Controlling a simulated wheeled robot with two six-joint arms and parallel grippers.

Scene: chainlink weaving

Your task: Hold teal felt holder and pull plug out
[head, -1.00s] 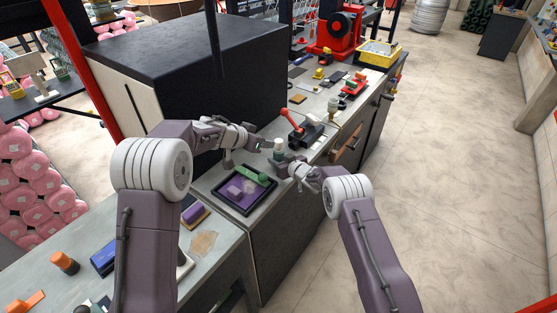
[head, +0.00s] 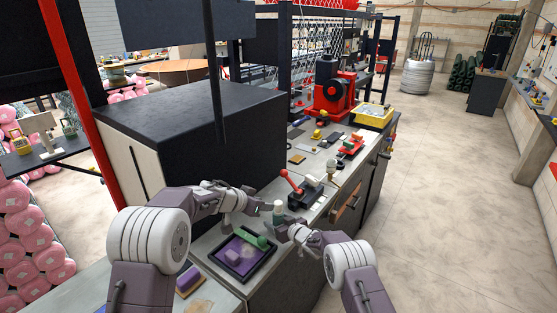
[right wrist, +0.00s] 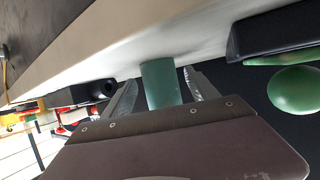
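The teal felt holder (head: 278,216) is a small upright cylinder with a pale top (head: 278,204), on the counter edge between my two grippers. In the right wrist view the teal cylinder (right wrist: 160,84) stands between the two metal fingers, with at most a thin gap on each side. Whether the fingers touch it cannot be told. My right gripper (head: 281,228) is low at the holder's front. My left gripper (head: 260,201) is just left of the pale top, its fingers seemingly apart and empty. The plug cannot be told apart from the pale top.
A dark tray (head: 222,270) with a purple base and a green piece lies in front on the counter. A black fixture with a red lever (head: 291,182) stands just behind the holder. A large black box (head: 185,125) fills the left. The floor at right is clear.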

